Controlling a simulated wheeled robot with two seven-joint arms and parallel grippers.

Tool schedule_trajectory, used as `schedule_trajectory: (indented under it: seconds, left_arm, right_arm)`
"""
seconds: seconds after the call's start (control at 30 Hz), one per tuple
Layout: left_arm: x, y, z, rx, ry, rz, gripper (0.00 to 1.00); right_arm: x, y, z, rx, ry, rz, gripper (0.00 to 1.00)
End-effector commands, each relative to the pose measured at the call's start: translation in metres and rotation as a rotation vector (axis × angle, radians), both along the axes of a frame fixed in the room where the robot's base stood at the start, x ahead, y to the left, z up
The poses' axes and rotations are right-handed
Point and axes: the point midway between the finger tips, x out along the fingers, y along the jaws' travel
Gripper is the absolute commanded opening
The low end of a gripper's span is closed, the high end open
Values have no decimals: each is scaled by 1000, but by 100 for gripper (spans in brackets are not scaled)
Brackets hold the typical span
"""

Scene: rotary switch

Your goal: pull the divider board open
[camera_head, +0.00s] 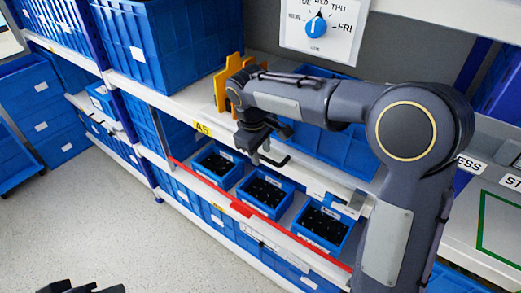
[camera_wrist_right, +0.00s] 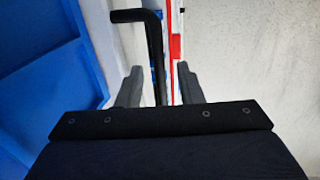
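A black bent handle (camera_head: 273,160) shows at the front of the lower shelf, beside the blue bins. I take it to be the divider board's handle; the board itself is not clearly seen in the head view. My right gripper (camera_head: 259,150) is right at this handle. In the right wrist view, the fingers of my right gripper (camera_wrist_right: 158,82) stand apart, and the black handle (camera_wrist_right: 154,50) runs between them with visible gaps. Contact is not seen. My left gripper (camera_head: 88,287) shows only as a dark piece at the bottom edge; its fingers are unclear.
Several small blue bins (camera_head: 264,191) with black contents sit on the lower shelf behind a red strip (camera_head: 243,209). A day dial (camera_head: 317,27) hangs above.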

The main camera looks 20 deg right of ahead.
Motion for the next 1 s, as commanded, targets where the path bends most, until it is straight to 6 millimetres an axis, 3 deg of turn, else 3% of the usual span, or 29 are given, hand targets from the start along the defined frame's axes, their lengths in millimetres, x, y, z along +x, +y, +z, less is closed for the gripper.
schedule_trajectory:
  seconds: [0.27,0.53,1.0]
  left_arm:
    - [0,0,0,0,0,0,36]
    - [0,0,0,0,0,0,36]
    - [0,0,0,0,0,0,36]
  right_arm:
    - [0,0,-2,1,-1,-1,33]
    - [0,0,-2,1,-1,-1,0]
    - [-2,3,-2,1,-1,0,0]
